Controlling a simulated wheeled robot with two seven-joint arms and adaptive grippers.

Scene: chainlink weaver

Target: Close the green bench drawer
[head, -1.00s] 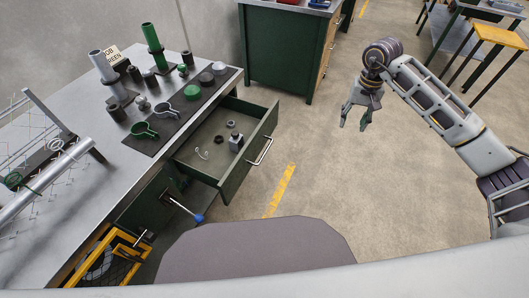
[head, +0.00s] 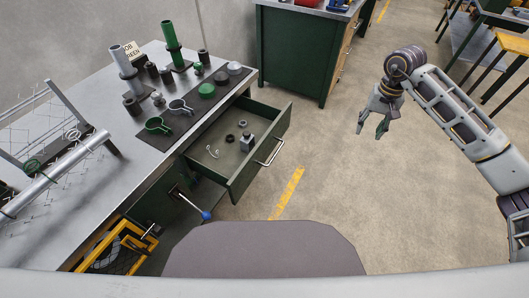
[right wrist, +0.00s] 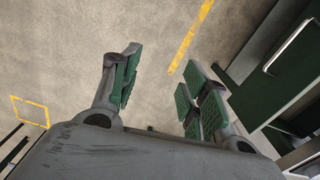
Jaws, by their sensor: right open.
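The green bench drawer (head: 251,165) is pulled out from under the grey workbench, with a silver bar handle (head: 270,153) on its front. Inside lie a small grey block-shaped part, dark rings and a pale curved clip. My right gripper (head: 371,130) is open and empty over the floor, to the right of the drawer and clear of it. In the right wrist view its green-padded fingers (right wrist: 157,92) are spread, and the drawer front with its handle (right wrist: 287,47) shows at the upper right. My left gripper is not in view.
The workbench (head: 75,163) carries tubes, clamps and caps on a dark mat (head: 178,130). A blue-tipped lever (head: 206,214) sticks out below the drawer. A green cabinet (head: 292,55) stands behind. Open floor lies between the drawer and my right arm.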

